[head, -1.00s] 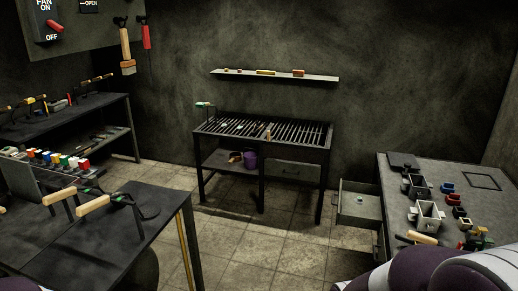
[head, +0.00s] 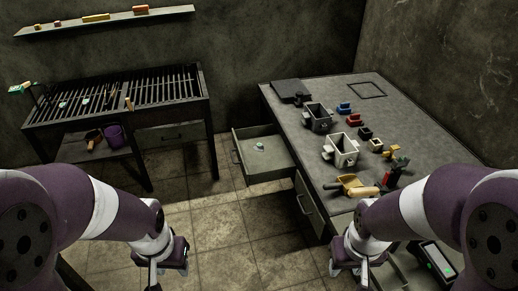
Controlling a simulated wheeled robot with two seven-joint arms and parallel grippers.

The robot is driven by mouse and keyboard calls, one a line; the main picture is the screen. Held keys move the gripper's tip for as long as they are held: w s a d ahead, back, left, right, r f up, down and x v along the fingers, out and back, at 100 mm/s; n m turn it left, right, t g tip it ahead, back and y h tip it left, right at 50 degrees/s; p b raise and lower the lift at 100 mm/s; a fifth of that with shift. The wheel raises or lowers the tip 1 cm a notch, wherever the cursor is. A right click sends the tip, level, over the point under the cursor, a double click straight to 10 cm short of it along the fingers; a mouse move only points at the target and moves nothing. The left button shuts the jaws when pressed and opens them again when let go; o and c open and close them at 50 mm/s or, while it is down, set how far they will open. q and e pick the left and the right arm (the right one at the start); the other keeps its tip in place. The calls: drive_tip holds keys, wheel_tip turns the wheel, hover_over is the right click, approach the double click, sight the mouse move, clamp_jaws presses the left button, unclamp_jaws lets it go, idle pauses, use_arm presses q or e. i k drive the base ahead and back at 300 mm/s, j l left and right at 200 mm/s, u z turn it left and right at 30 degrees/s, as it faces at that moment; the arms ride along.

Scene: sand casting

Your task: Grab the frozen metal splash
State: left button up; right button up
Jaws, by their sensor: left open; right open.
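Small pale teal-white pieces (head: 62,104) lie on the slatted grate table (head: 150,88) at the left. Another small pale piece (head: 259,146) lies in the open drawer (head: 275,165) of the grey workbench. I cannot tell which of these is the frozen metal splash. My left gripper (head: 160,272) is at the bottom, above the floor, open and apart from all of them. My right gripper (head: 352,272) is at the bottom, near the workbench's left side, open and empty. The fingertips of both are partly cut off or hard to make out.
The workbench (head: 290,120) holds two metal flasks (head: 343,150), several small coloured blocks and a wooden-handled tool (head: 362,190). A purple bucket (head: 113,136) stands under the grate. A wall shelf (head: 60,27) is above. The tiled floor between is clear.

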sight(259, 147)
drive_tip(key=i+j+z, duration=0.1)
drive_tip(key=z, duration=1.05)
drive_tip(key=i+j+z, duration=0.3)
drive_tip(key=j, duration=0.3)
drive_tip(key=i+j+z, duration=0.15)
drive_tip(key=j+z, duration=0.15)
drive_tip(key=j, duration=0.35)
drive_tip(key=i+j+z, duration=0.1)
drive_tip(key=j+z, duration=0.2)
drive_tip(key=j, duration=0.4)
drive_tip(key=j+z, duration=0.35)
drive_tip(key=j, duration=2.95)
drive_tip(key=i+z, duration=0.05)
drive_tip(key=i, duration=0.05)
